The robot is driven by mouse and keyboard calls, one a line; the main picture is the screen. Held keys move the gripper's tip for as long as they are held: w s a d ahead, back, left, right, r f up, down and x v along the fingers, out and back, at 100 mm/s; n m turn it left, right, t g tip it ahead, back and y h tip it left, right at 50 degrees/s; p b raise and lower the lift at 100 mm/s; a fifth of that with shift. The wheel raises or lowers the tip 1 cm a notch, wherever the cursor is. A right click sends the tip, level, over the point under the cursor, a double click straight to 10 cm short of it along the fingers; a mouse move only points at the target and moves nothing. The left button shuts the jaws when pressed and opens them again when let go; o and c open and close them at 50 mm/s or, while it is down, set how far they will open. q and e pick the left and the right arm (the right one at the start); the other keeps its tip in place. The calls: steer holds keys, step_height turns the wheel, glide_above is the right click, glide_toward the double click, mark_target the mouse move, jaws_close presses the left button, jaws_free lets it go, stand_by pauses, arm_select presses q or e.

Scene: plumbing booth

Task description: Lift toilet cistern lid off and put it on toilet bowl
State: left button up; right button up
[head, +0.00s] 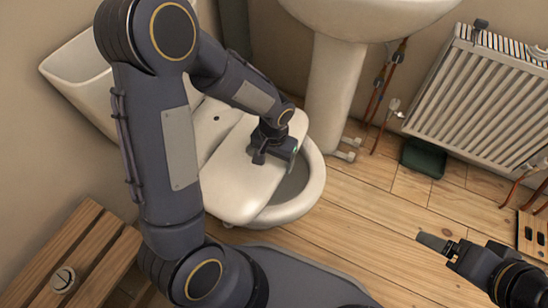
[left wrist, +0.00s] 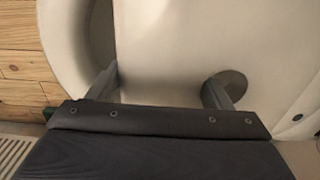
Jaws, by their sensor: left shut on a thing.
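The white cistern lid (head: 238,182) is a flat slab with rounded corners, lying roughly level across the left part of the toilet bowl (head: 313,185). The bowl's right rim and part of its opening stay uncovered. I cannot tell whether the lid rests on the rim or hovers just above it. My left gripper (head: 265,151) is shut on the lid. In the left wrist view its two fingers (left wrist: 162,90) reach onto the white lid (left wrist: 165,50), one beside a round grey disc (left wrist: 232,82). The white cistern (head: 75,72) is partly behind my left arm. My right gripper (head: 435,243) is away over the floor.
A pedestal basin (head: 335,85) stands behind the bowl, with pipes beside it. A white radiator (head: 480,95) is at the right, with a dark green box (head: 423,158) below. A slatted wooden stool (head: 95,235) is at the lower left.

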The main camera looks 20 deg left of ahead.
arm_select(q)
steer(key=shift+r, duration=0.1)
steer(key=o, duration=2)
steer(key=shift+o, duration=0.6)
step_height(320, 180, up, 7)
steer(key=p, duration=0.3)
steer(key=shift+r+p, duration=0.15)
steer(key=shift+p, duration=0.15)
steer(key=shift+r, duration=0.2)
